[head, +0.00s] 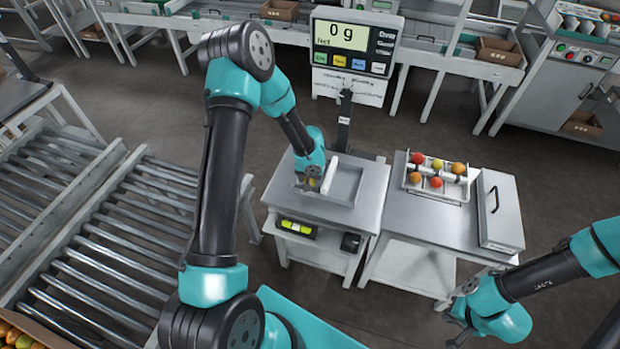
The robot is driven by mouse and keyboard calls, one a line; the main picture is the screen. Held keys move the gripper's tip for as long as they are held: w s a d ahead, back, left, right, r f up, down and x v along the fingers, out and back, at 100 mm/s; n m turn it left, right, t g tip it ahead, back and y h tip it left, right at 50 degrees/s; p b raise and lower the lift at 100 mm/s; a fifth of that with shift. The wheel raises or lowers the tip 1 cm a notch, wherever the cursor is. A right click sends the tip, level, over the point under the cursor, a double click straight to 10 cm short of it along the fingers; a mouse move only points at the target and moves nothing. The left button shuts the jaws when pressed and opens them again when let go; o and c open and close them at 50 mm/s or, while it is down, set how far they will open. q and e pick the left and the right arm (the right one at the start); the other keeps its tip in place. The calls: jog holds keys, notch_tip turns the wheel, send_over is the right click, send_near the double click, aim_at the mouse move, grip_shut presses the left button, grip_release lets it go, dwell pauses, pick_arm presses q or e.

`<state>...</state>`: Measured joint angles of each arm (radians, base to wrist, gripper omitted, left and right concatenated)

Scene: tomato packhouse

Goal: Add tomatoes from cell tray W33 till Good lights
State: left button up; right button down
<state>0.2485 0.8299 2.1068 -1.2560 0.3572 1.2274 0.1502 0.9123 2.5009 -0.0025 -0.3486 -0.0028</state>
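The scale display (353,45) reads 0 g Net; the words to the right of the number are too small to read surely, and none looks lit. A grey tray (359,184) sits on the scale table and looks empty, though my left arm hides part of it. The cell tray (453,194) on the table to the right holds several red and orange tomatoes (437,182) in two rows; no W33 label is readable. My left gripper (312,184) points down at the tray's left side; its finger gap is unclear. My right gripper (452,320) is open and empty, low at the front right.
A grey lidded box with a black handle (501,209) stands right of the cell tray. Roller conveyors (110,240) fill the left side. The display's post (344,125) rises behind the scale. Bare table top (410,222) lies in front of the cell tray.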

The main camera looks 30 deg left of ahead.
pick_arm(q)
jog(key=shift+f, duration=0.4)
jog(key=o, duration=0.8)
jog(key=c, duration=0.3)
jog(key=shift+c, duration=0.2)
jog(key=shift+r, duration=0.1)
jog(key=shift+r, duration=3.4)
jog(key=shift+s+f, duration=0.1)
